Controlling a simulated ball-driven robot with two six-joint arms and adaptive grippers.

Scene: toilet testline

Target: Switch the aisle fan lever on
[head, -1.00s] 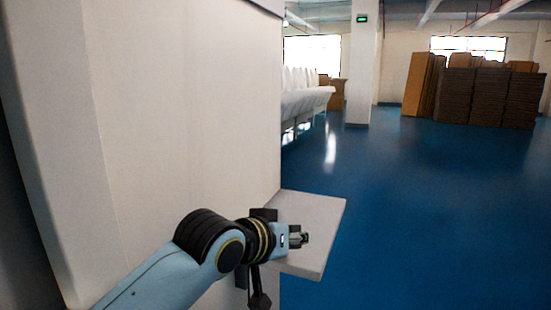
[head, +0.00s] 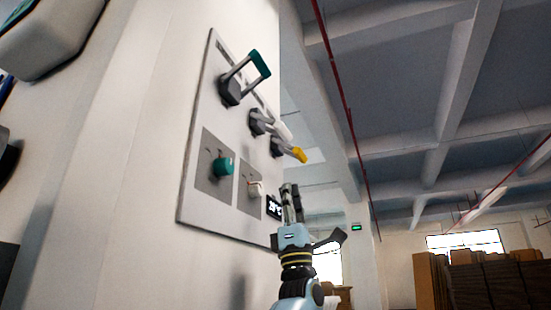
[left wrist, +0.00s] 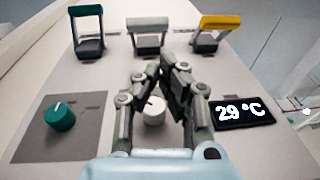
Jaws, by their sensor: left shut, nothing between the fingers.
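A wall panel (head: 205,110) carries three levers with U-shaped handles: teal (head: 261,64), white (head: 283,131) and yellow (head: 299,154). Their labels are too small to read, so I cannot tell which is the aisle fan lever. In the left wrist view the teal (left wrist: 86,10), white (left wrist: 147,23) and yellow (left wrist: 221,22) handles stand in a row, all pointing up from their dark bases. My left gripper (head: 289,188) is shut and empty, below the yellow lever and apart from it. In the left wrist view its fingertips (left wrist: 168,62) show below and between the white and yellow levers.
Below the levers are a teal knob (head: 223,167), a white knob (head: 255,189) and a display (head: 274,208) reading 29 °C. A white fixture (head: 45,35) juts out at the upper left. Right of the panel is open room, with stacked brown boards (head: 490,285) far off.

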